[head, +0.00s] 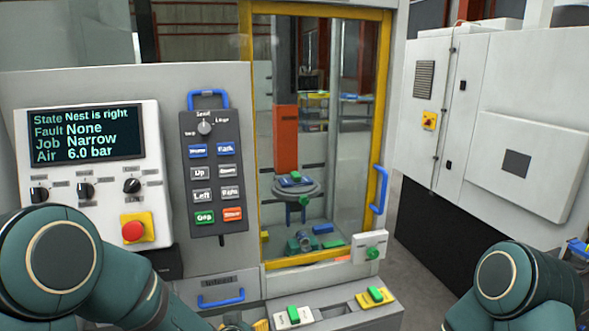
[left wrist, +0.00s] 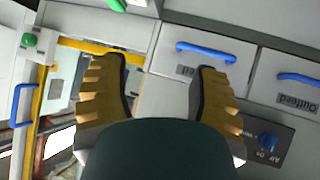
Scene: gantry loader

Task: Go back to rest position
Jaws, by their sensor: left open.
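My left gripper (left wrist: 163,66) is open in the left wrist view, with its two ridged yellow fingers wide apart and nothing between them. Behind it are pale machine fronts with blue handles, and no contact with them shows. In the head view my left arm (head: 60,265) comes in at the lower left, in front of the control panel, and its gripper is mostly cut off at the bottom edge. My right arm (head: 510,285) shows at the lower right, with its gripper out of the picture.
The control panel (head: 85,120) reads "Nest is right", Fault None, Job Narrow, Air 6.0 bar. A button pendant (head: 213,170) hangs beside it. The yellow-framed glass door (head: 380,120) looks shut. A white cabinet (head: 490,110) stands right, with floor between.

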